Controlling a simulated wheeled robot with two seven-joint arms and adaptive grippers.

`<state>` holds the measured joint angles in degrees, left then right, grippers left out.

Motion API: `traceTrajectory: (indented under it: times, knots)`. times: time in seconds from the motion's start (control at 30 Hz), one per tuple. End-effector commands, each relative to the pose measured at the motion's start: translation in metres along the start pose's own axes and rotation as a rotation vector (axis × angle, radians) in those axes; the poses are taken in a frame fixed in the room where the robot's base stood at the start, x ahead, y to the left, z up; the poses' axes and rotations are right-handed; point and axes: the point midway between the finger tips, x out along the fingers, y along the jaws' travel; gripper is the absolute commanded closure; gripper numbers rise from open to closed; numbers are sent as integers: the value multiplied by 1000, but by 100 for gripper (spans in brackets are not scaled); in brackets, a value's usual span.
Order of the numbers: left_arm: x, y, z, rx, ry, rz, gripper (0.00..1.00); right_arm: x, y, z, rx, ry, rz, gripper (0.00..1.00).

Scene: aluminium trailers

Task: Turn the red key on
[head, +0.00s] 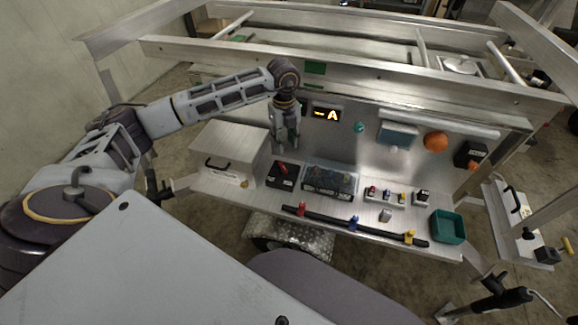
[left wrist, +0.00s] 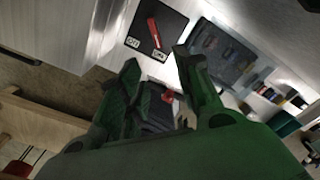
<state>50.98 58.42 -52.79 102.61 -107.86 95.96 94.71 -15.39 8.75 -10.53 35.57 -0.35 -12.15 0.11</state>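The red key (head: 282,168) is a slim red lever on a black switch box (head: 281,181), which stands on the metal shelf just right of a closed grey box. In the left wrist view the red key (left wrist: 154,33) lies across the black box top, with two small pale labels (left wrist: 146,48) near one edge, too small to read surely. My left gripper (head: 284,147) points down just above and behind the switch box. In the left wrist view its green fingers (left wrist: 158,68) are apart with nothing between them, and the key lies beyond their tips. My right gripper is not in view.
The closed grey box (head: 232,150) stands left of the switch box. A clear-covered panel (head: 331,179) sits close on its right. A black bar (head: 350,224) with coloured sliders runs in front, and a green bin (head: 448,226) stands at right. A display (head: 327,114) shows "A".

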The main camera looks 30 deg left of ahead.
Motion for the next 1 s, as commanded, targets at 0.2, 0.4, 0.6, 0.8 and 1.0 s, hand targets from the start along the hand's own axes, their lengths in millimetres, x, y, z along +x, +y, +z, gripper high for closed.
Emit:
traceTrajectory:
  times: [0.2,0.4,0.6,0.8,1.0]
  knots:
    - [1,3,4,-10,-10,11,66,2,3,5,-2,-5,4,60]
    - [1,3,4,-9,-10,10,66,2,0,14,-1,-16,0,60]
    - [5,3,4,-9,-9,10,66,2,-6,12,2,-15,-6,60]
    - [20,3,4,-9,-8,11,66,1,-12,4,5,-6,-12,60]
    - [44,3,4,-10,-7,12,66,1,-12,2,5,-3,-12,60]
